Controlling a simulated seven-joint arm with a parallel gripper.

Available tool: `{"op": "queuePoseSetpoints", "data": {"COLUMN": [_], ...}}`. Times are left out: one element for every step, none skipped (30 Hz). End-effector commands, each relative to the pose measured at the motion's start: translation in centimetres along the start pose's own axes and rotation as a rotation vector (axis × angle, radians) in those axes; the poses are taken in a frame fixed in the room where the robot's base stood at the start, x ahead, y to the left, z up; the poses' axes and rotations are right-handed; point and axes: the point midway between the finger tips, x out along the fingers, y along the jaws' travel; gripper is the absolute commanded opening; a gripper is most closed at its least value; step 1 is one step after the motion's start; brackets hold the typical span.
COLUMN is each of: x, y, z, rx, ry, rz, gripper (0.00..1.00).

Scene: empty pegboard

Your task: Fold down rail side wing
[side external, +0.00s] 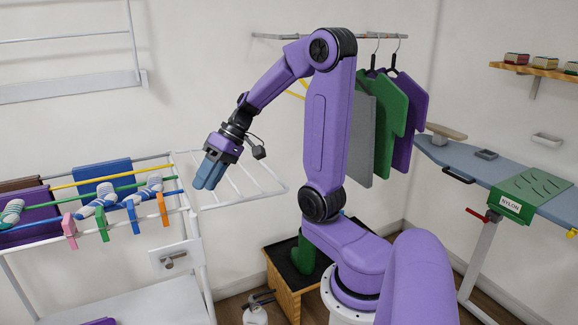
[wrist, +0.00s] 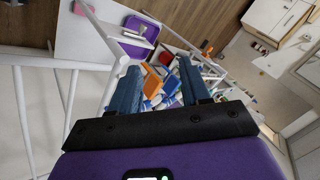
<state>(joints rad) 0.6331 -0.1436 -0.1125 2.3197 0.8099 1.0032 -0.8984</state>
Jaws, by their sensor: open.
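The white side wing (side external: 250,190) is a barred frame sticking out from the right end of the drying rack (side external: 185,215). It looks roughly level in the side view. My gripper (side external: 206,184) has blue fingers pointing down and appears over the wing's left part, close to the rack's end. I cannot tell whether it touches the wing. In the wrist view my gripper (wrist: 160,72) has its two fingers apart, with rack bars and coloured items seen between and beyond them. White bars (wrist: 20,100) run along the left of that view; which part they belong to is unclear.
Socks (side external: 100,198), cloths and coloured pegs (side external: 132,217) hang on the rack's rails. A panel with a grey latch (side external: 175,258) is on its end. Shirts (side external: 395,105) hang behind my arm.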

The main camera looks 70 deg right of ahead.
Motion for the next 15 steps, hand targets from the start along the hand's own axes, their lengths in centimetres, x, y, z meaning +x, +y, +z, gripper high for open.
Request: {"op": "queuePoseSetpoints", "data": {"x": [-0.6, -1.0, -1.5, -2.0, -2.5, -3.1, -3.6, -4.1, -4.9, -5.4, -6.0, -6.9, -7.5, -8.1, -9.0], "y": [1.4, 2.1, 3.1, 3.9, 4.7, 5.8, 6.7, 7.5, 8.6, 9.5, 10.3, 11.5, 12.3, 13.2, 14.3], "z": [-0.6, -1.0, -1.4, -1.7, -1.9, -2.2, -2.4, -2.5, -2.7, -2.7, -2.7, -2.6, -2.5, -2.4, -2.1], "rx": [0.041, 0.062, 0.087, 0.106, 0.127, 0.153, 0.171, 0.19, 0.216, 0.234, 0.253, 0.279, 0.297, 0.315, 0.34], "ry": [0.047, 0.075, 0.113, 0.142, 0.172, 0.211, 0.24, 0.27, 0.309, 0.338, 0.368, 0.407, 0.437, 0.466, 0.504], "rz": [0.008, 0.013, 0.019, 0.026, 0.033, 0.043, 0.053, 0.062, 0.076, 0.087, 0.099, 0.116, 0.129, 0.143, 0.164], "gripper": [0.47, 0.47, 0.47, 0.47, 0.47, 0.47, 0.47, 0.47, 0.47, 0.47, 0.47, 0.47, 0.47, 0.47, 0.47]}}
